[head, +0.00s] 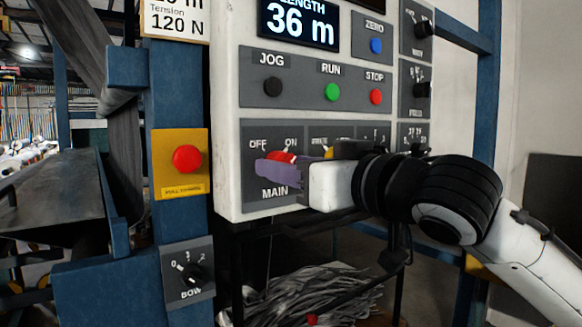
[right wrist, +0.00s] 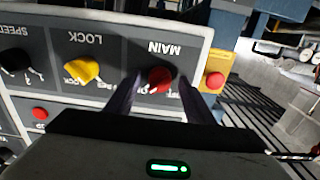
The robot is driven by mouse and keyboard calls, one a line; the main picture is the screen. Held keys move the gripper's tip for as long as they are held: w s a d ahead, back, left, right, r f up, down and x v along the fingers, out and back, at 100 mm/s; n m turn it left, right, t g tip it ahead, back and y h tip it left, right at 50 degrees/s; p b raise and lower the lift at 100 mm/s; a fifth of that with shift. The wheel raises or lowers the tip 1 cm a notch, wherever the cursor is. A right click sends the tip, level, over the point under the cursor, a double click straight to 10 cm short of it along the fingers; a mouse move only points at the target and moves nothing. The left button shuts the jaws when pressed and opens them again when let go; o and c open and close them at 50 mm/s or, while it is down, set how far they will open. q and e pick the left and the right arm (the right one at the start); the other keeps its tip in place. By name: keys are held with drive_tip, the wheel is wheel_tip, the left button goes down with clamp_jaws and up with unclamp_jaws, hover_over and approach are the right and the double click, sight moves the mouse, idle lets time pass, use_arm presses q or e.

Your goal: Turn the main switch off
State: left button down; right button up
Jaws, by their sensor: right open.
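The red main switch knob (head: 282,156) sits on the control panel above the MAIN label, between the OFF mark on the left and the ON mark on the right. My right gripper (head: 277,172) is in front of it, its purple fingers covering the knob's lower part. In the right wrist view, where the panel appears upside down, the red knob (right wrist: 160,80) lies between the two spread fingers of the right gripper (right wrist: 158,90). A gap seems to show on each side of it. I cannot tell exactly which mark the knob points to. My left gripper is not in view.
A yellow lock knob (right wrist: 82,71) is beside the main switch, partly hidden by my right gripper in the head view. Black, green (head: 332,92) and red buttons sit above. A red push button on a yellow plate (head: 160,172) is at left.

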drive_tip(key=shift+c, duration=0.3)
drive_tip(key=c, duration=1)
use_arm(q)
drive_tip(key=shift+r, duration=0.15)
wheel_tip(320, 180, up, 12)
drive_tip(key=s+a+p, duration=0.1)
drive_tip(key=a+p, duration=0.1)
drive_tip(key=p, duration=1.6)
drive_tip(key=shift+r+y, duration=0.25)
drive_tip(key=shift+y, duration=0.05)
use_arm(e)
drive_tip(key=shift+w+r+n, duration=0.1)
drive_tip(key=shift+n, duration=9)
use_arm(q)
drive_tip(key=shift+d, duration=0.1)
